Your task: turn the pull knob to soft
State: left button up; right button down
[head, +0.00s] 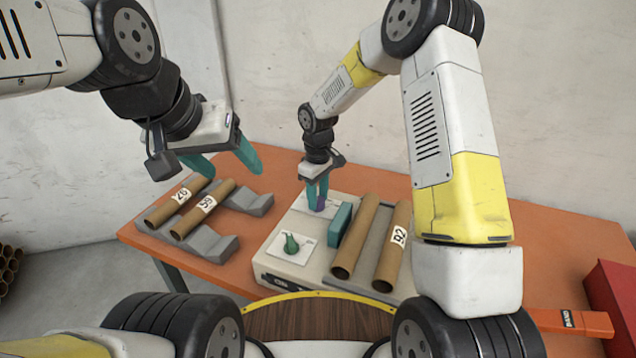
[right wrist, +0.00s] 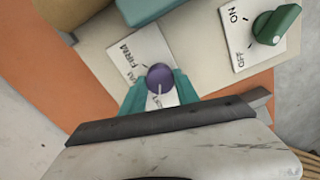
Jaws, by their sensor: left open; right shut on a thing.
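The pull knob is a round purple knob on a white label plate; it shows in the right wrist view (right wrist: 159,77) and in the head view (head: 320,203). The knob's white pointer line points down in the right wrist view, away from "FIRM". My right gripper (head: 317,192) is shut on the knob, with a teal finger on each side of it. My left gripper (head: 222,163) is open and empty, above the tubes at the left.
A green ON/OFF knob (head: 290,243) sits on the same pale machine (head: 267,262). Two labelled tubes (head: 203,208) lie on grey cradles (head: 215,247). A red box (head: 612,290) is far right.

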jog(key=shift+w, duration=0.1)
jog(key=c, duration=0.9)
grip_release()
jog(key=shift+r, duration=3.95)
